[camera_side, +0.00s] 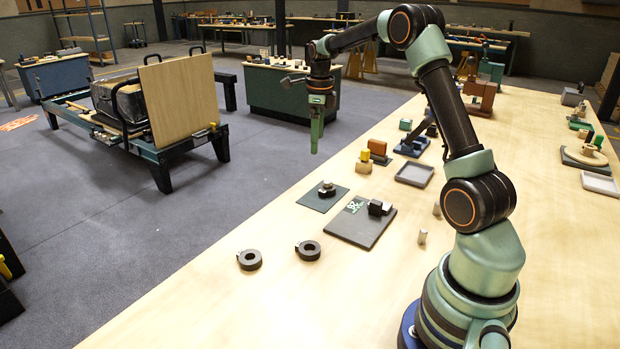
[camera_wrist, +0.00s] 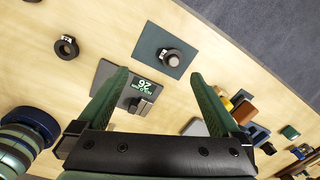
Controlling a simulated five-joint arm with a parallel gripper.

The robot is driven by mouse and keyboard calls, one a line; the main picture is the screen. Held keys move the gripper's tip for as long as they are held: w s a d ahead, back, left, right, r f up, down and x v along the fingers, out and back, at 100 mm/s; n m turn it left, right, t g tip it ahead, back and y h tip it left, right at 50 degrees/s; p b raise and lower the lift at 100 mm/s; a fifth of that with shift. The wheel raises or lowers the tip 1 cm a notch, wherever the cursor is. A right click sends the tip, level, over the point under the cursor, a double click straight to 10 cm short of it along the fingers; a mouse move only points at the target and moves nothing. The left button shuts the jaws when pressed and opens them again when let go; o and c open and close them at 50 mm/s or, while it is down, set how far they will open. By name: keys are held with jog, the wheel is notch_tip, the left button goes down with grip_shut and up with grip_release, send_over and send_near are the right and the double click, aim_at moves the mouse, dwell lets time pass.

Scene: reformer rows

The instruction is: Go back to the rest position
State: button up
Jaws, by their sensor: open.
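My gripper (camera_side: 316,148) hangs from the raised arm above the far edge of the wooden table, pointing down, clear of the tabletop. In the wrist view my gripper (camera_wrist: 158,74) shows two green fingers spread apart with nothing held between them. Below them lies a dark plate with a green display (camera_side: 360,228), also in the wrist view (camera_wrist: 106,78). A small dark block (camera_side: 377,208) sits on this plate. A dark green mat (camera_side: 312,203) beside it carries a round dark piece (camera_side: 327,189), which also shows in the wrist view (camera_wrist: 172,57).
Two dark rings (camera_side: 249,260) (camera_side: 308,250) lie on the near table. The front left tabletop is clear.

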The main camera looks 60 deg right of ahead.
jog(key=s+a+r+n+t, duration=0.1)
jog(key=s+a+r+n, duration=0.2)
jog(key=a+r+n, duration=0.35)
jog(key=s+a+r+n+t, duration=0.1)
jog(key=s+a+r+n, duration=0.2)
jog(key=a+n, duration=0.6)
jog(key=s+a+f+n+t, duration=0.2)
jog(key=s+a+n, duration=0.8)
jog(key=n, duration=0.5)
jog(key=shift+a+n+t, duration=0.2)
jog(key=shift+n+t, duration=0.15)
jog(key=shift+t, duration=0.15)
